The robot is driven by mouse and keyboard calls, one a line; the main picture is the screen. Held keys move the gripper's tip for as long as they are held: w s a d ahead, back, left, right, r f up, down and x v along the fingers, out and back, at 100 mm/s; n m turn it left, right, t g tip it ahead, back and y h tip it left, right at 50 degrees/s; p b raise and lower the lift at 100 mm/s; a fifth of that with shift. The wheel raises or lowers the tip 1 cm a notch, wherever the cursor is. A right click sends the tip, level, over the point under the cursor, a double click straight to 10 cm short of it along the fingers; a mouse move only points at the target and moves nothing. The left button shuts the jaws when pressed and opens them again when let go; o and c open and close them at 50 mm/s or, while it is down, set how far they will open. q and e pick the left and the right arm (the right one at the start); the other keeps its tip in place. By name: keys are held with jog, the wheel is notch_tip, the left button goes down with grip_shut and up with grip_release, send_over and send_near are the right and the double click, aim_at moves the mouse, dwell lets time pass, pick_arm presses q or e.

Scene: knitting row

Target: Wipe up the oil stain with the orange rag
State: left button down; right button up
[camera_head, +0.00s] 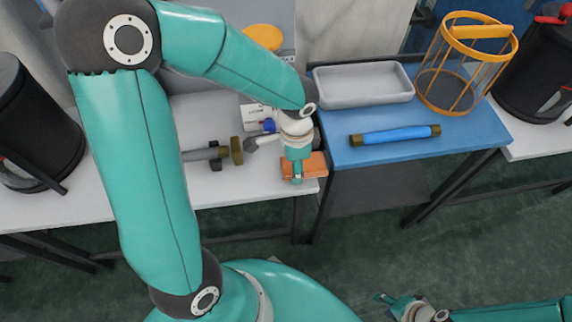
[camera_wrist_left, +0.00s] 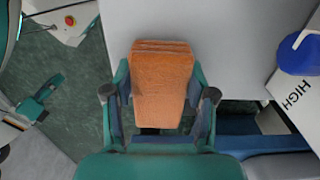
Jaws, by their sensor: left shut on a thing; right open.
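The orange rag (camera_head: 316,166) is at the front right corner of the white table (camera_head: 225,185). My left gripper (camera_head: 298,170) comes down over the rag and is shut on it. In the left wrist view the rag (camera_wrist_left: 162,75) is a thick folded block between the two fingers, with the table's white top beyond it. I cannot tell whether the rag touches the table. My right gripper (camera_head: 386,298) is open and empty, low over the green floor; it also shows in the left wrist view (camera_wrist_left: 38,98). I make out no oil stain; my left arm covers part of the table.
A blue table (camera_head: 440,140) adjoins on the right, with a grey tray (camera_head: 362,82), a blue roll (camera_head: 395,135) and a yellow wire basket (camera_head: 466,65). On the white table are a grey tool (camera_head: 205,153) and a blue-capped item (camera_head: 268,125) beside a "HIGH" label (camera_wrist_left: 294,103).

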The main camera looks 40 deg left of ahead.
pick_arm(q)
jog(key=shift+w+d+f, duration=0.1)
jog(key=shift+w+d, duration=0.4)
jog(key=c, duration=1.9)
grip_release()
jog(key=r+p, duration=0.1)
jog(key=r, duration=0.1)
jog(key=r+p, duration=0.4)
jog(key=shift+w, duration=0.25)
jog(key=shift+r, duration=0.15)
grip_shut()
notch_tip(320, 180, up, 3)
jog(key=p, duration=0.2)
jog(key=shift+p, duration=0.3)
jog(key=shift+s, duration=0.15)
